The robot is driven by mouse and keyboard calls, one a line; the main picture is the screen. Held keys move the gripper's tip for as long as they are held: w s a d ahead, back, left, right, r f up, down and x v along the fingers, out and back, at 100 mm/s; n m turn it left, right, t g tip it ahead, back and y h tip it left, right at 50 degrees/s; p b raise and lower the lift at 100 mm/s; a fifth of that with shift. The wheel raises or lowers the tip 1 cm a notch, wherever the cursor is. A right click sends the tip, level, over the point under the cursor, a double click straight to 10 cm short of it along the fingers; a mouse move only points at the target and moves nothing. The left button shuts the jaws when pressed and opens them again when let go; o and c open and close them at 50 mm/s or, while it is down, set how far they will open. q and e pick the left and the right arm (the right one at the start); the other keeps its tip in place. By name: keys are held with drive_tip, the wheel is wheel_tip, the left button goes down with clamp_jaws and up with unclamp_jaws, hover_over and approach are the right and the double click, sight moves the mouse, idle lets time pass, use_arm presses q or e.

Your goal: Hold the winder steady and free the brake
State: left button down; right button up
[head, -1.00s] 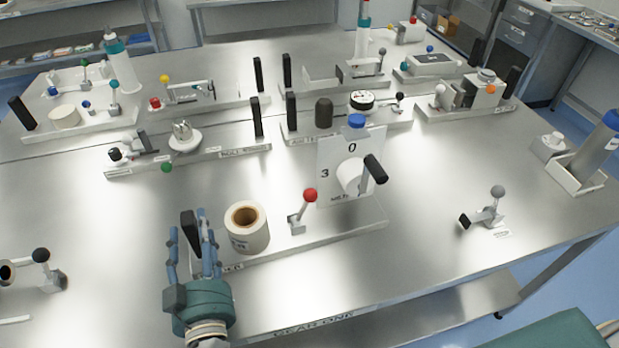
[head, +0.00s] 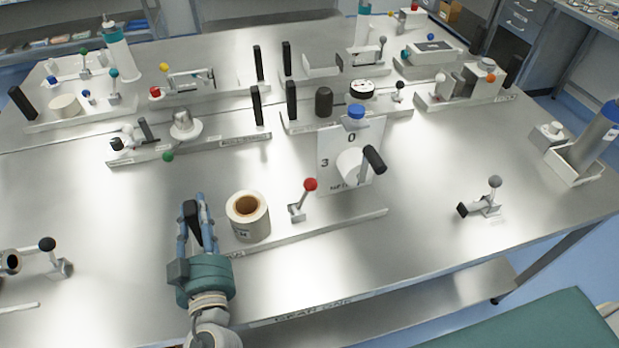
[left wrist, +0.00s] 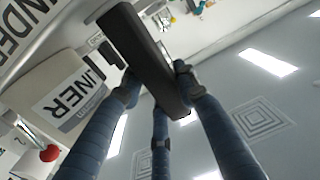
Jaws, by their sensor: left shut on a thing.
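The winder stands at the front middle of the table on a low grey base (head: 335,228). It carries a white liner roll (head: 248,216), a lever with a red ball (head: 310,185), and an upright panel (head: 327,148) marked 0 and 3 with a black-handled crank (head: 373,159). My left gripper (head: 195,218) is shut on the upright black handle at the base's left end. In the left wrist view the black handle (left wrist: 145,60) lies between the blue fingers, with the roll's LINER label (left wrist: 72,103) and the red ball (left wrist: 49,153) beside it. My right gripper is out of view.
A grey-ball lever (head: 494,182) stands to the right, and a black-ball lever (head: 47,244) at the far left. Several other stations, such as one with a white cone (head: 184,128), stand behind. The table between the winder and the grey-ball lever is clear.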

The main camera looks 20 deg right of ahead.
use_arm(q)
drive_tip(key=shift+r, duration=0.35)
drive_tip(key=shift+w+f, duration=0.1)
drive_tip(key=shift+f+b, duration=0.5)
drive_tip(key=shift+b, duration=0.05)
drive_tip(key=shift+s, duration=0.2)
